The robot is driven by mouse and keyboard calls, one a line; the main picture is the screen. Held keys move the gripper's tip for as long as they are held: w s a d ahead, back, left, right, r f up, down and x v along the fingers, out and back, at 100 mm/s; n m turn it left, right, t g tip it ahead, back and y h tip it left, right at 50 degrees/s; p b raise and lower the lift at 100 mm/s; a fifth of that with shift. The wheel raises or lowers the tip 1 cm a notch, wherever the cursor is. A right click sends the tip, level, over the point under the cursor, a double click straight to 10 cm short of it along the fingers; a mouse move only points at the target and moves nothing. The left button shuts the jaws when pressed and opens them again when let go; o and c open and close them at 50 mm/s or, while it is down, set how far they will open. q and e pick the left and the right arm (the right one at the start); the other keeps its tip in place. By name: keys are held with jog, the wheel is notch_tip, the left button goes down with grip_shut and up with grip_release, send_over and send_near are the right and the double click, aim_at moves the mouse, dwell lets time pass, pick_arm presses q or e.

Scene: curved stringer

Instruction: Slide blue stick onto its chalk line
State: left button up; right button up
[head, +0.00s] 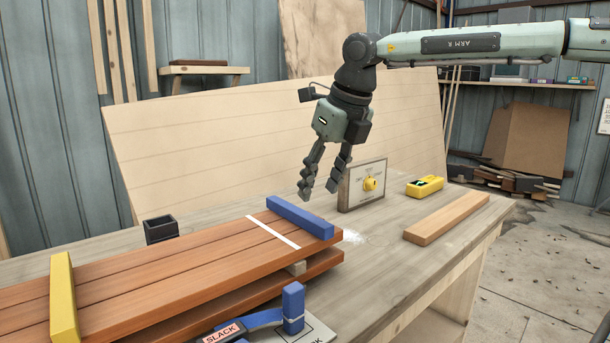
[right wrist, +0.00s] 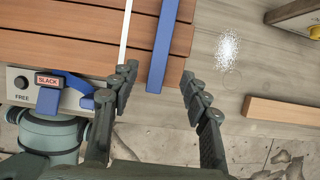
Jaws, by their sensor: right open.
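The blue stick (head: 300,217) lies across the brown planks (head: 170,270) near their right end. The white chalk line (head: 273,232) runs across the planks to the left of the stick, with a strip of bare wood between them. My right gripper (head: 318,190) is open and empty, above and behind the stick in the head view. In the right wrist view, the stick (right wrist: 163,45) reaches down between the open fingertips (right wrist: 158,77), and the chalk line (right wrist: 125,35) runs beside it on the left. I cannot tell the gripper's exact height. My left gripper is out of view.
A yellow stick (head: 63,298) lies across the planks' left part. A black cup (head: 161,229) stands behind the planks.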

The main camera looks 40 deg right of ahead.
aim_at(311, 217)
jog(key=shift+w+f, duration=0.1)
jog(key=shift+f, duration=0.4)
jog(key=x, duration=0.5)
jog(key=shift+f, duration=0.35)
jog(key=shift+w+f, duration=0.15)
jog(key=shift+f, duration=0.15)
jog(key=c, duration=1.1)
jog(key=shift+a+f+b, duration=0.1)
jog(key=shift+a+b, duration=0.5)
jog(key=shift+a, duration=0.6)
jog(key=shift+s+a+b, duration=0.1)
jog(key=shift+a+b, duration=0.45)
jog(key=shift+a, duration=0.5)
jog(key=shift+s+a+b, duration=0.15)
jog(key=shift+a+b, duration=0.35)
jog(key=shift+a, duration=0.5)
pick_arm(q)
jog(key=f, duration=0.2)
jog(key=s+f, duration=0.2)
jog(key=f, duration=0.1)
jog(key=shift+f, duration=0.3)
